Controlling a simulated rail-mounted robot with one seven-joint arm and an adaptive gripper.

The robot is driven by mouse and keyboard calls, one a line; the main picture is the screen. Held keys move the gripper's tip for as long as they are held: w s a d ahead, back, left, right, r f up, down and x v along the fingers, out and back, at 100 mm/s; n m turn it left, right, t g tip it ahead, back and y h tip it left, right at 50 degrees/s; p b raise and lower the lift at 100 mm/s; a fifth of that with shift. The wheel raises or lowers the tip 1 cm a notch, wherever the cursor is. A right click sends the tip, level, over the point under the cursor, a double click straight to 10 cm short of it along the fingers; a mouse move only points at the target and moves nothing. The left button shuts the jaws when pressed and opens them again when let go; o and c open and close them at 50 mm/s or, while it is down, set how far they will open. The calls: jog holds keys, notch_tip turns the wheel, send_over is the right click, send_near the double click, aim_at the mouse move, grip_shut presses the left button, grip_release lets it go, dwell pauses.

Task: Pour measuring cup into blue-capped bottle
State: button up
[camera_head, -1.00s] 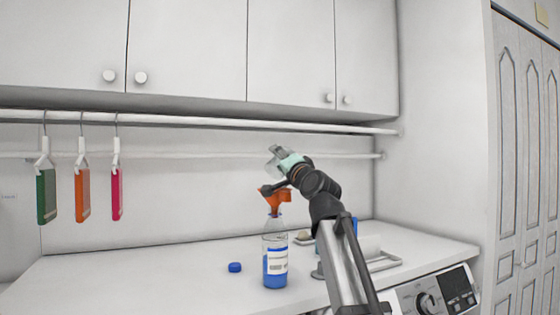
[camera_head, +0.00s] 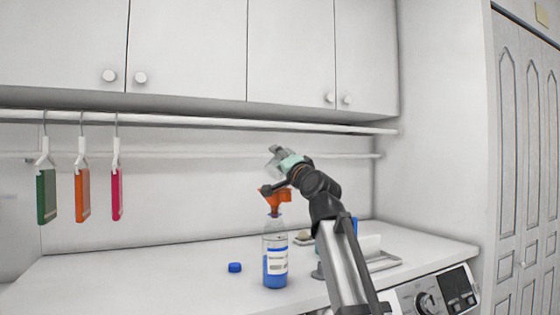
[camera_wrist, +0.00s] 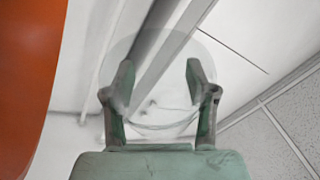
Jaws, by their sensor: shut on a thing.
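The bottle (camera_head: 275,262) stands upright on the counter, clear with a white label and blue liquid in its lower part. An orange funnel (camera_head: 274,200) sits in its neck; a large orange surface, likely the funnel (camera_wrist: 22,70), fills the left of the wrist view. The blue cap (camera_head: 235,267) lies on the counter left of the bottle. My gripper (camera_head: 284,160) is above the funnel, shut on the clear measuring cup (camera_head: 276,153). In the wrist view, my fingers (camera_wrist: 158,80) hold the see-through cup (camera_wrist: 155,127) from both sides. Whether liquid remains in it I cannot tell.
A white tray or rack (camera_head: 375,259) and a small pale round thing (camera_head: 304,235) stand right of the bottle, partly behind my arm. A rail (camera_head: 200,122) runs under the wall cabinets (camera_head: 190,50). The counter's left side (camera_head: 130,275) is clear.

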jog(key=shift+d+r+m+h+p, duration=0.15)
jog(key=shift+m+h+p, duration=0.3)
jog(key=shift+p, duration=1.45)
jog(key=shift+w+m+p, duration=0.1)
jog(key=shift+m+p, duration=0.15)
jog(key=shift+p, duration=0.35)
jog(key=p, duration=0.1)
jog(key=m+p, duration=0.1)
jog(key=p, duration=0.1)
jog(key=shift+w+d+f, duration=0.25)
jog(key=shift+f, duration=0.15)
